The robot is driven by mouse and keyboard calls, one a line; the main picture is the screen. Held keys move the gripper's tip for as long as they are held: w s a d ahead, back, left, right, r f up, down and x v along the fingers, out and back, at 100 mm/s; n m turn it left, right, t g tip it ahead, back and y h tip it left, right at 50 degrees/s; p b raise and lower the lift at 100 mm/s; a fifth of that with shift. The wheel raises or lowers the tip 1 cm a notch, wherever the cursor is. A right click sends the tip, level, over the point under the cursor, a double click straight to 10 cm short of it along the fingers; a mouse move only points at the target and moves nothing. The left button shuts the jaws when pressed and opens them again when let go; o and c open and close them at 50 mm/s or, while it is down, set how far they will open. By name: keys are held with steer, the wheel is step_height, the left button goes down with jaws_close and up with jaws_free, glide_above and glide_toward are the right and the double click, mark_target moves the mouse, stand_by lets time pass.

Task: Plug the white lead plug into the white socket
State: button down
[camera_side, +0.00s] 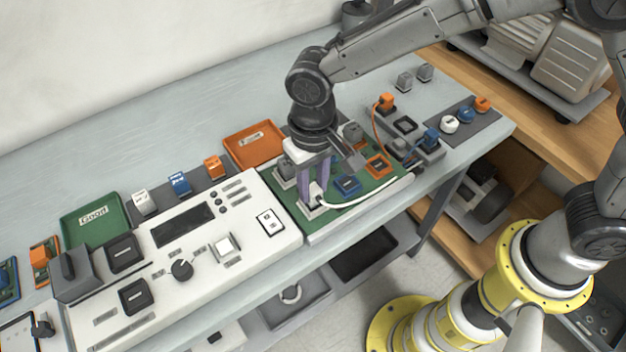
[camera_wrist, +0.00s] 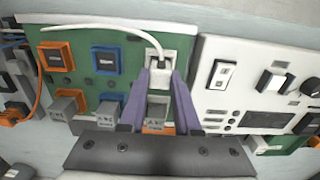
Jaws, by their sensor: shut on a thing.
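My gripper (camera_side: 316,190) points down over the near left corner of the green board, its purple fingers shut on the white lead plug (camera_side: 317,199). The plug also shows between the fingertips in the wrist view (camera_wrist: 160,76). The white socket (camera_side: 309,212) is directly under the plug, and its pale rim shows around the plug in the wrist view (camera_wrist: 172,57). The plug is upright at the socket; how deep it sits I cannot tell, as the fingers and plug hide the opening. The white lead (camera_side: 370,199) curves from the plug to the right.
A blue socket (camera_side: 347,185) and an orange socket (camera_side: 377,166) lie right of my gripper on the green board. Grey blocks (camera_wrist: 66,104) stand along its back. A white control panel (camera_side: 240,245) adjoins at left. An orange lead (camera_side: 375,125) stands behind at right.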

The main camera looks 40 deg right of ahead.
steer(key=shift+f, duration=0.4)
stand_by(0.3)
steer(key=c, duration=0.5)
jaws_free()
steer(key=shift+c, duration=0.2)
steer(key=o, duration=0.3)
steer(key=shift+r, duration=0.1)
steer(key=shift+r, duration=3.45)
